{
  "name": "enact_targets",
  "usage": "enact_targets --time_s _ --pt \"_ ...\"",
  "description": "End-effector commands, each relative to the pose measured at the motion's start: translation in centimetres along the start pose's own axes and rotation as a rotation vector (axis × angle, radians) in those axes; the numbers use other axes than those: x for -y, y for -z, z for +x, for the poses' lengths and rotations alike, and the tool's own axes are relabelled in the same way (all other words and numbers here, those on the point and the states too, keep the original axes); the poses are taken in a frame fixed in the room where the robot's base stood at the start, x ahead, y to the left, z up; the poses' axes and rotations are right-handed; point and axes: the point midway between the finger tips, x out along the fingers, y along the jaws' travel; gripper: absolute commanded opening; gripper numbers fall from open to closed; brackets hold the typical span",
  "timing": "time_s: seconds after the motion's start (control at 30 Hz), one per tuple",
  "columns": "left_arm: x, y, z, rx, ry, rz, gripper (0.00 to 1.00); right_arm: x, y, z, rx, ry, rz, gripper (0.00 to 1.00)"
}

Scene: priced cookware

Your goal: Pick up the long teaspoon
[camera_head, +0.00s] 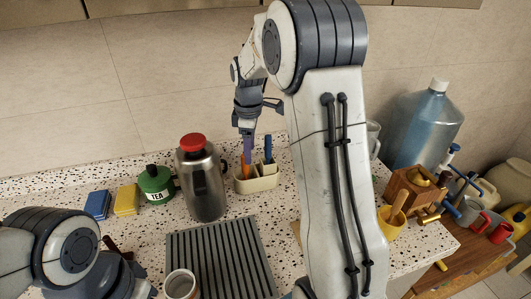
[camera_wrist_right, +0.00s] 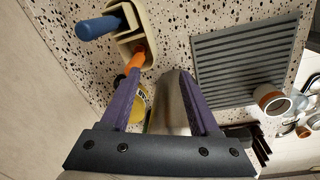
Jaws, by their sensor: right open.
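A cream utensil holder (camera_head: 257,182) stands on the speckled counter and also shows in the right wrist view (camera_wrist_right: 146,40). An orange handle (camera_head: 245,171) and a blue handle (camera_head: 268,150) stick up from it. In the right wrist view the orange handle (camera_wrist_right: 136,62) and the blue handle (camera_wrist_right: 98,27) lie beyond the fingers. Which handle, if either, is the long teaspoon's I cannot tell; the holder hides the lower ends. My right gripper (camera_head: 248,150) is above the holder, near the orange handle. Its purple fingers (camera_wrist_right: 160,78) are open, with nothing held. My left arm shows at lower left without its fingers.
A steel flask with a red lid (camera_head: 203,180) stands just left of the holder. A green tea tin (camera_head: 156,184) and blue and yellow boxes (camera_head: 126,199) are further left. A grey ribbed mat (camera_head: 225,255) lies in front, a cup (camera_head: 180,284) at its near edge.

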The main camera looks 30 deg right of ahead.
Motion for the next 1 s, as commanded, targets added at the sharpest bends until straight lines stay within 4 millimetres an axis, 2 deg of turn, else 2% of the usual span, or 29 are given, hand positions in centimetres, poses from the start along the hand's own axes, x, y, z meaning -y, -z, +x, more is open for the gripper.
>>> enact_targets --time_s 0.03,0.1,0.2,0.33,0.47,0.73,1.0 --pt "0.0 0.0 0.0 0.000 0.000 0.000 0.50 -2.4 -0.5 -0.4 0.007 0.011 -0.101 0.62" --pt "0.0 0.0 0.0 0.000 0.000 0.000 0.50 -4.7 -1.3 -1.1 0.014 0.032 -0.253 0.62" --pt "0.0 0.0 0.0 0.000 0.000 0.000 0.50 -7.3 -2.4 -1.9 0.015 0.059 -0.435 0.62" --pt "0.0 0.0 0.0 0.000 0.000 0.000 0.50 -9.2 -3.6 -2.6 0.011 0.085 -0.599 0.62" --pt "0.0 0.0 0.0 0.000 0.000 0.000 0.50 -9.9 -4.2 -2.7 0.007 0.097 -0.678 0.62" --pt "0.0 0.0 -0.5 0.000 0.000 0.000 0.50 -9.5 -4.4 1.0 0.006 0.103 -0.695 0.62" --pt "-0.1 0.1 -1.2 0.000 0.000 -0.001 0.50 -9.2 -4.5 3.1 0.006 0.101 -0.695 0.62"
